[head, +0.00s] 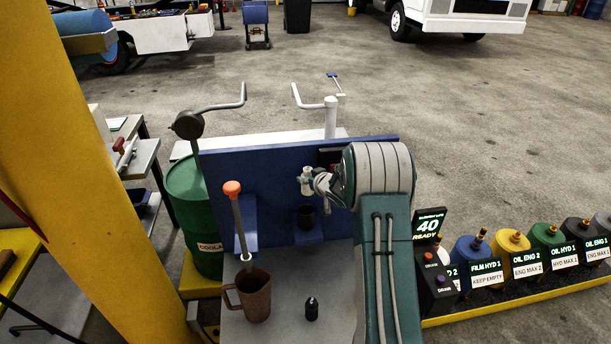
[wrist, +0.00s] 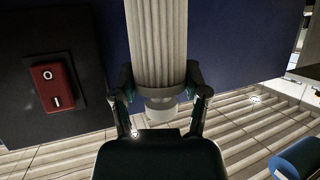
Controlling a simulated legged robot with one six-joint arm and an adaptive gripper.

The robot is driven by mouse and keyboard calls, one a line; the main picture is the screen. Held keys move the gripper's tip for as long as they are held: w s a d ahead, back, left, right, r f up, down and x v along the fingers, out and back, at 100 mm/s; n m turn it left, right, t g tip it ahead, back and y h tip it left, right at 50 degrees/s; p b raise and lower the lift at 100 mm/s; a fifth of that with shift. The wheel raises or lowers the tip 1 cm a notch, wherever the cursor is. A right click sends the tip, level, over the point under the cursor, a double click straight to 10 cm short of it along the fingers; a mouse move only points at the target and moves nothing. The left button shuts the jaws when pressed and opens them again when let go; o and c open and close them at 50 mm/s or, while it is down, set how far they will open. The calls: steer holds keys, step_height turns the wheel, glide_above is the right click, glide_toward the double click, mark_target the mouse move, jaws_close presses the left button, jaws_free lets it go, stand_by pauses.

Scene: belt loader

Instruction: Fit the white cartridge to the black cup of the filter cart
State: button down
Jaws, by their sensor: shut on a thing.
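The white cartridge (head: 306,182) is in my gripper (head: 320,185), in front of the blue panel of the filter cart (head: 270,165). In the wrist view the cartridge (wrist: 157,45) is a pale ribbed cylinder, and my gripper (wrist: 161,98) has one finger on each side of its narrower end. The black cup (head: 306,217) sits at a small blue bracket on the panel. In the head view it lies below the cartridge, apart from it. I cannot tell how well they line up in depth. The cup is not seen in the wrist view.
A red rocker switch (wrist: 47,87) is on a dark box beside the cartridge. A brown jug (head: 253,297) with an orange-topped rod above it and a small black bottle (head: 312,308) stand on the cart's grey deck. Labelled oil containers (head: 525,262) line the right.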

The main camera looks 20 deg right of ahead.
mark_target(309, 193)
steer(key=shift+a+r, duration=0.1)
steer(key=shift+a, duration=0.45)
steer(key=shift+d+f, duration=0.2)
steer(key=shift+f, duration=0.45)
steer(key=shift+d+f, duration=0.15)
steer(key=shift+f, duration=0.45)
steer(key=shift+a+f, duration=0.2)
steer(key=shift+f, duration=1.55)
steer(key=shift+s+f, duration=0.15)
steer(key=shift+f, duration=3.4)
steer(key=shift+d+r, duration=0.1)
steer(key=shift+r, duration=0.1)
stand_by(0.7)
